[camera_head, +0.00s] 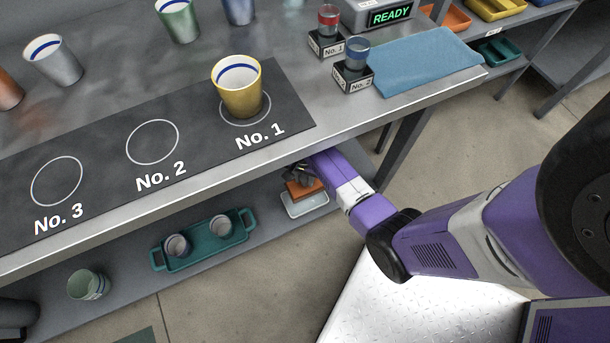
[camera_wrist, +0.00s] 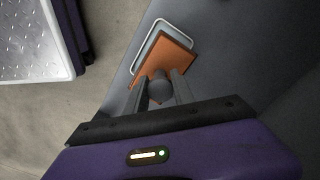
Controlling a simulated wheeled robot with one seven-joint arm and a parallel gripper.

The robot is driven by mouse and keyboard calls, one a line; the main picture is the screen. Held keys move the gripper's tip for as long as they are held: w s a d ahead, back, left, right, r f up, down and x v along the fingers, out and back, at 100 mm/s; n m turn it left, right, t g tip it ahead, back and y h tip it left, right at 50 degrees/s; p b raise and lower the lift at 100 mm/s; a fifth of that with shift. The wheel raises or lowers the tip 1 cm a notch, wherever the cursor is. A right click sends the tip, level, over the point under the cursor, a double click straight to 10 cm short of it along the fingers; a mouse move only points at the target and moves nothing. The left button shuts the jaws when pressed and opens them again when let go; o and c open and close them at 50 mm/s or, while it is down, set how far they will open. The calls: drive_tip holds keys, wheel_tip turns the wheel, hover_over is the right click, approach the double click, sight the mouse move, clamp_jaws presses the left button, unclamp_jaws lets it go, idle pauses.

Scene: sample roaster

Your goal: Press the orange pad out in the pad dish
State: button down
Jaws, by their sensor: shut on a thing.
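The orange pad (camera_head: 304,188) is on the lower shelf, under the table edge, at the pad dish. The pad dish (camera_head: 306,207) is a shallow white-rimmed tray beneath it. In the wrist view the pad (camera_wrist: 168,58) lies turned against the dish rim (camera_wrist: 138,50), partly over the dish. My gripper (camera_head: 300,173) reaches in under the tabletop and is down at the pad.
A teal tray (camera_head: 205,252) with two small cups stands on the same shelf to the left, and a pale green cup (camera_head: 88,285) farther left. The tabletop edge (camera_head: 200,177) hangs over my arm. A yellow cup (camera_head: 238,92) stands at No. 1 above.

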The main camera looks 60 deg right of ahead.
sight(304, 184)
drive_tip(key=shift+f+b, duration=4.35)
drive_tip(key=shift+b, duration=0.2)
drive_tip(key=shift+f, duration=0.6)
drive_tip(key=shift+r, duration=0.1)
wheel_tip(304, 184, up, 6)
drive_tip(key=p, duration=0.6)
